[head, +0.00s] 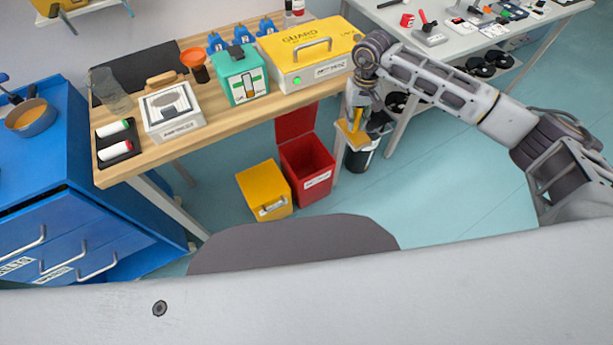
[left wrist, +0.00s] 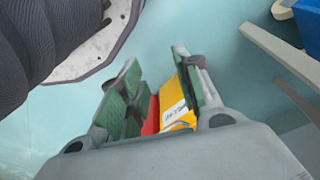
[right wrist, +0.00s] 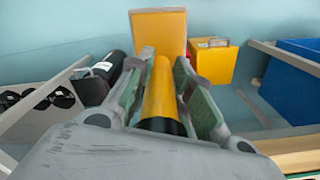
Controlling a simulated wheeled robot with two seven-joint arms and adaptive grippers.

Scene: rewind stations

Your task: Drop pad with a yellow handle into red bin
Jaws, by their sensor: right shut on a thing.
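The pad (head: 350,134) is held in my right gripper (head: 357,108), in the air in front of the table's right end. The right wrist view shows its yellow handle (right wrist: 158,92), with a black end, between the fingers, and its flat yellow face (right wrist: 158,33) beyond them. The red bin (head: 309,172) stands on the floor with its lid up, left of the pad in the head view. A little of its red shows in the left wrist view (left wrist: 151,117). My left gripper (left wrist: 160,78) is open and empty, outside the head view.
A yellow bin (head: 263,190) stands left of the red one. A dark bin (head: 362,156) stands right of it, below the pad. The wooden table (head: 218,123) holds a yellow guard box (head: 306,52), a green box (head: 241,76) and a white device. A blue drawer cabinet (head: 80,200) is at left.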

